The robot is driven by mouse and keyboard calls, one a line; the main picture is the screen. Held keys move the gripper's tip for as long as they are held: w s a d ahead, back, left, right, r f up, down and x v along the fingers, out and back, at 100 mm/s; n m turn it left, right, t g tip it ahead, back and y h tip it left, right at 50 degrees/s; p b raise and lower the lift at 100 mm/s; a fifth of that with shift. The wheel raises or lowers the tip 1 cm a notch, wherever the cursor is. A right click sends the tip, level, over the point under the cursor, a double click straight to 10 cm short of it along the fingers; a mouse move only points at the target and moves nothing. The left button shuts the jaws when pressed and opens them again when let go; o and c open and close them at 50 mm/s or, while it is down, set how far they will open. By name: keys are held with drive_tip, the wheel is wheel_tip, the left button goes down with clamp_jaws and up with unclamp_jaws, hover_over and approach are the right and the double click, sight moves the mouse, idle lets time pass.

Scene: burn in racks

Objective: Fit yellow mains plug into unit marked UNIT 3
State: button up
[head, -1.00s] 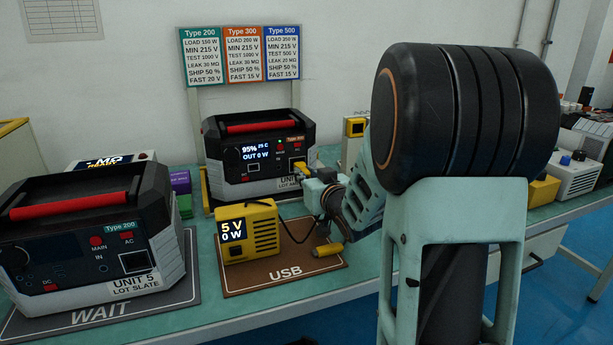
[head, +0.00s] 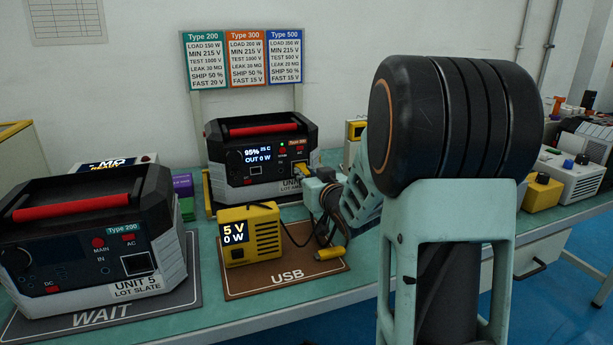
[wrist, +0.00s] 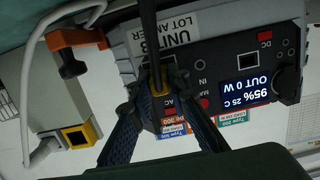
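The unit with the orange Type 300 tag (head: 262,158) stands at the back; its display reads 95%, 25 C and OUT 0 W. Its label is partly covered in the head view; the upside-down wrist view shows UNIT and LOT AMBER (wrist: 168,32), the digit looking like 3. My gripper (wrist: 158,88) is shut on the yellow mains plug (head: 300,168), at the AC socket area on the unit's right front. The plug looks in line with the socket, touching or very near it; how deep it sits is hidden by the fingers.
A yellow USB load box (head: 250,235) reading 5 V, 0 W stands on the brown USB mat (head: 235,285), a cable and small yellow plug (head: 329,254) beside it. UNIT 5 (head: 90,245) stands on the WAIT mat (head: 185,300) at front left. Type cards (head: 241,57) stand behind.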

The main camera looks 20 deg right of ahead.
drive_tip(key=o, duration=0.5)
drive_tip(key=shift+c, duration=0.2)
